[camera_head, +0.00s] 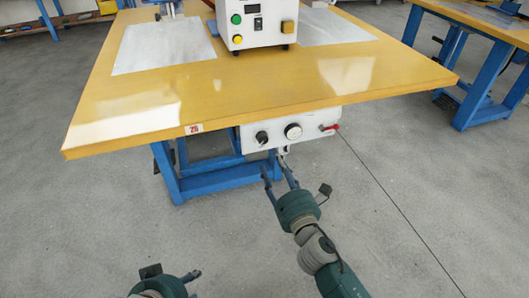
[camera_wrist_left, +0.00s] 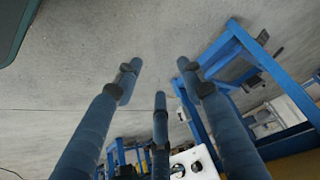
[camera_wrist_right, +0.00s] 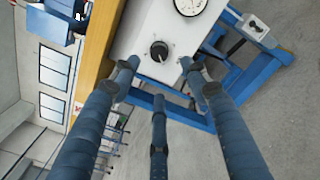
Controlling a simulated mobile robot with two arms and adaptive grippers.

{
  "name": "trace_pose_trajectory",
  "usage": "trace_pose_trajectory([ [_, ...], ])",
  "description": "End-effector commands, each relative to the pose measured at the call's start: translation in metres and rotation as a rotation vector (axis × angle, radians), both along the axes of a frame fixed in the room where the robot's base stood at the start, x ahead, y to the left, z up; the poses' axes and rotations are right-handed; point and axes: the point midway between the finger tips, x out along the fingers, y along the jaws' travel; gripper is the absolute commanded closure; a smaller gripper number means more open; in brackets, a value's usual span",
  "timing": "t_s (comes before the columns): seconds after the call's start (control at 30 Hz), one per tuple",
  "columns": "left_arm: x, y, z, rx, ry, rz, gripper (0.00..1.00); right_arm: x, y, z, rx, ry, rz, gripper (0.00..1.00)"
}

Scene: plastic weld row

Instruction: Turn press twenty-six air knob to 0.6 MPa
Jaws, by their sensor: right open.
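The air knob (camera_head: 262,137) is a small black dial on a white panel (camera_head: 250,130) under the front edge of the table marked 26. A round pressure gauge (camera_head: 293,131) sits to its right; its reading is too small to tell. My right gripper (camera_head: 274,168) is open and empty, just below the panel. In the right wrist view, the knob (camera_wrist_right: 160,50) appears between and beyond the two upper fingertips (camera_wrist_right: 158,70), with no visible contact. My left gripper (camera_wrist_left: 158,72) has its fingers spread and empty, low at the front left, away from the panel.
A red-handled lever (camera_head: 330,127) is at the panel's right end. The yellow tabletop (camera_head: 150,90) overhangs the panel, with a blue frame (camera_head: 215,180) underneath. A white control box (camera_head: 257,22) stands on top. The grey floor in front is mostly clear.

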Motion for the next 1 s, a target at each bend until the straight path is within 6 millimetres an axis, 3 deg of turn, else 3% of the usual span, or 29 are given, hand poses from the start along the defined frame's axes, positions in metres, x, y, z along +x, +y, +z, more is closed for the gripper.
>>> trace_pose_trajectory([
  [0.17,0.015,-0.005,0.007,-0.013,-0.064,-0.005,0.6,0.021,0.007,0.003,-0.004,-0.007,0.0,0.54],
  [0.5,0.072,-0.024,0.044,-0.071,-0.333,-0.025,0.6,0.076,0.025,0.001,-0.002,-0.004,0.0,0.54],
  [0.73,0.095,-0.034,0.069,-0.103,-0.467,-0.035,0.6,0.095,0.031,0.001,0.0,-0.002,0.0,0.54],
  [1.0,0.102,-0.037,0.079,-0.113,-0.514,-0.038,0.6,0.101,0.033,0.001,-0.001,-0.002,0.0,0.54],
])
